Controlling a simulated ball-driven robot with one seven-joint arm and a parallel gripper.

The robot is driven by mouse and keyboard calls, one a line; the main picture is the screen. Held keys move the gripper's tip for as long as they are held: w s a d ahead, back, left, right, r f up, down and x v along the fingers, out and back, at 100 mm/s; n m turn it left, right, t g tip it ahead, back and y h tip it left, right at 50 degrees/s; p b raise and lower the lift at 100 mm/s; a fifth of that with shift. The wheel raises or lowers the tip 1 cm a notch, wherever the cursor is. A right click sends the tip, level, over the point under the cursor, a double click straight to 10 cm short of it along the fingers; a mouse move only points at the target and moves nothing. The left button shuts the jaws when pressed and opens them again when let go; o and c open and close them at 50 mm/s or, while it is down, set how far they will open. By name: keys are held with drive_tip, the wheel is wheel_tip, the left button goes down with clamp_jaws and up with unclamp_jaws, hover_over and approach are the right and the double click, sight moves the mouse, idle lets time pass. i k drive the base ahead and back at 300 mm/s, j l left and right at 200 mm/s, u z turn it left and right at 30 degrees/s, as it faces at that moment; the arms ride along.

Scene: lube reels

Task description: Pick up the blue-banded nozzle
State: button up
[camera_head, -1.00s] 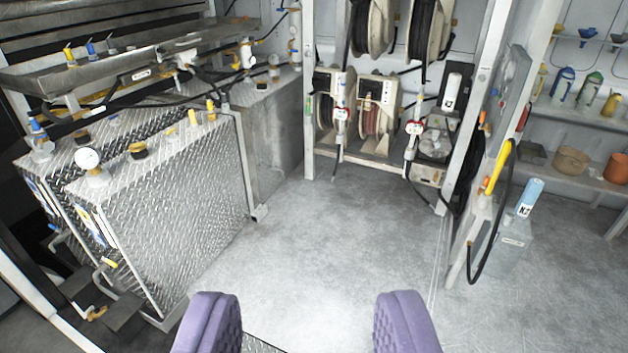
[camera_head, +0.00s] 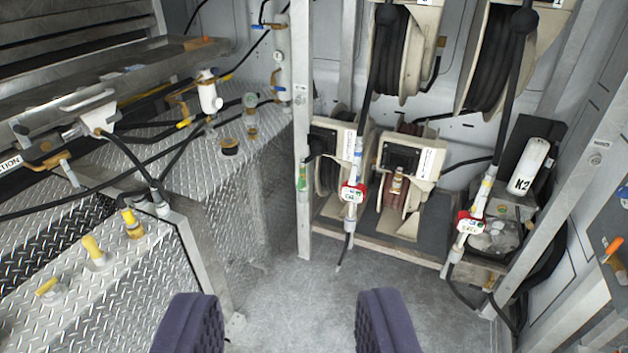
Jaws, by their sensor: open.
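Two red-and-white nozzles hang from black hoses in front of the reels. The left nozzle (camera_head: 353,192) hangs upright beside a metal post, with pale, possibly bluish bands on its upper stem. The right nozzle (camera_head: 470,226) hangs lower, with yellow and pale marks on its stem.
Hose reels (camera_head: 405,50) fill the back rack. A metal post (camera_head: 302,130) stands left of the left nozzle. Diamond-plate tanks (camera_head: 90,285) with yellow-capped fittings are at left. A white cylinder marked K2 (camera_head: 529,165) is at right. Bare floor (camera_head: 285,290) lies ahead.

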sight(351, 196)
drive_tip(key=i+j, duration=0.1)
drive_tip(key=i, duration=1.9)
drive_tip(key=l+z, duration=0.05)
drive_tip(key=l, duration=0.05)
